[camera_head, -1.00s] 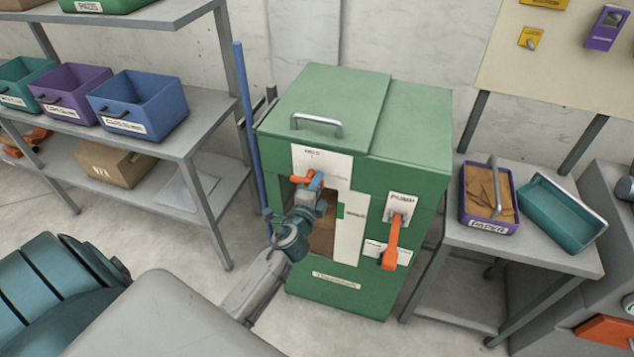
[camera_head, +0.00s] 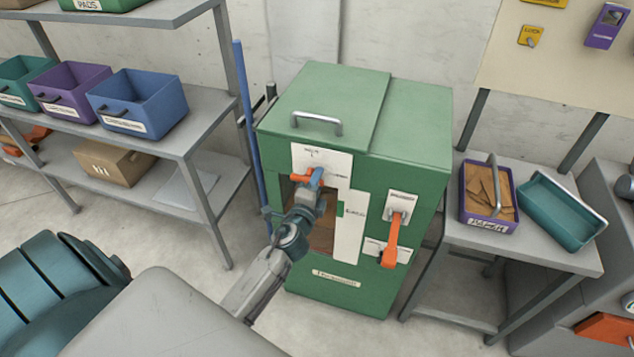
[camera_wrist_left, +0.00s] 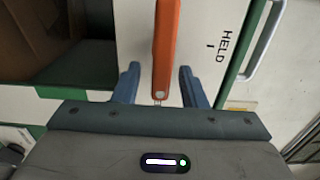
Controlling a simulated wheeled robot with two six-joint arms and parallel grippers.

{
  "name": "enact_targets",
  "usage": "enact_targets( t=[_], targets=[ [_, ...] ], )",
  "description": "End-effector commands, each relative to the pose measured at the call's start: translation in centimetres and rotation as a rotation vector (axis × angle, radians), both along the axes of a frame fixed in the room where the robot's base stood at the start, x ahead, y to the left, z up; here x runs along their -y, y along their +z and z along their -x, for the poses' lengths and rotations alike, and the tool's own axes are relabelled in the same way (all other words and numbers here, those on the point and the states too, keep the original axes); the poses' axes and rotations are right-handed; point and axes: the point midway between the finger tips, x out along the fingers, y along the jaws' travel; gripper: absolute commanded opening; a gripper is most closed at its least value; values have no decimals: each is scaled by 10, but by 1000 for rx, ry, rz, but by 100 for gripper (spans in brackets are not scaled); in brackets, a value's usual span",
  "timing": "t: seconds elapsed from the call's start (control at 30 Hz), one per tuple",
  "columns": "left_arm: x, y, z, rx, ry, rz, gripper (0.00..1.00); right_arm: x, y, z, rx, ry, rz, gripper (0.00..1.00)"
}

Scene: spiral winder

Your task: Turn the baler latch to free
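The green baler (camera_head: 410,165) stands in the middle of the head view. Its orange latch (camera_head: 299,179) is on a white plate at the upper left of the front, and its lever also shows in the left wrist view (camera_wrist_left: 166,45). My left gripper (camera_head: 316,177) is at the latch. In the left wrist view its two blue fingers (camera_wrist_left: 160,84) stand apart on either side of the lever's end, with a visible gap on each side. The word HELD (camera_wrist_left: 220,45) is printed on the plate to the right of the lever. My right gripper is not in view.
An orange lever (camera_head: 391,240) hangs on the baler's front, right of the latch. A blue pole (camera_head: 247,130) stands close to the baler's left side. Shelves with bins (camera_head: 140,103) are at left. A table (camera_head: 530,248) with a purple bin (camera_head: 475,215) is at right.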

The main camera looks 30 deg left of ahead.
Motion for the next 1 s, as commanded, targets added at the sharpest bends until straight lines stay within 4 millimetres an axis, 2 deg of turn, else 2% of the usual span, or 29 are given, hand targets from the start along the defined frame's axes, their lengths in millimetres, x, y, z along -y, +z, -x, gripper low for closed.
enact_targets(
  t=[0.17, 0.4, 0.6, 0.77, 1.0],
  targets=[
    [5, -3, 20, -2, -1, 0, 38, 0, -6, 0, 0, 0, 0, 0],
    [16, -5, 67, -3, 0, 1, 38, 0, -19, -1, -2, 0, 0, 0],
    [23, -3, 95, -3, 0, 1, 38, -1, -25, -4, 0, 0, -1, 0],
    [25, -1, 104, -2, 0, -1, 38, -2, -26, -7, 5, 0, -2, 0],
    [25, -1, 104, -1, 0, -1, 38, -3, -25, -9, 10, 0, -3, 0]
  ],
)
